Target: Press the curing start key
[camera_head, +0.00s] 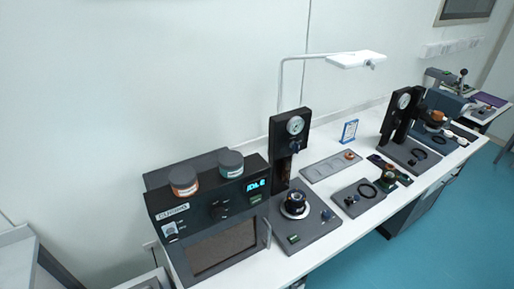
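The curing machine (161,207) is a dark box at the front left of the white bench, with a label that seems to read CURING. Its lit blue display (256,186) appears to read IDLE. A dark knob (219,211) sits mid-panel, and a pale round control (171,231) sits at the panel's left. Its windowed door (222,247) looks closed. Which control is the start key I cannot tell at this size. Neither of my grippers is in view.
Two lidded jars, one orange-banded (183,180) and one green-banded (230,163), stand on the machine. A gauge stand (290,130) and a dark plate (318,233) with a round fixture (295,203) are to its right. A white lamp (355,60) overhangs the bench. Blue floor (440,240) is clear.

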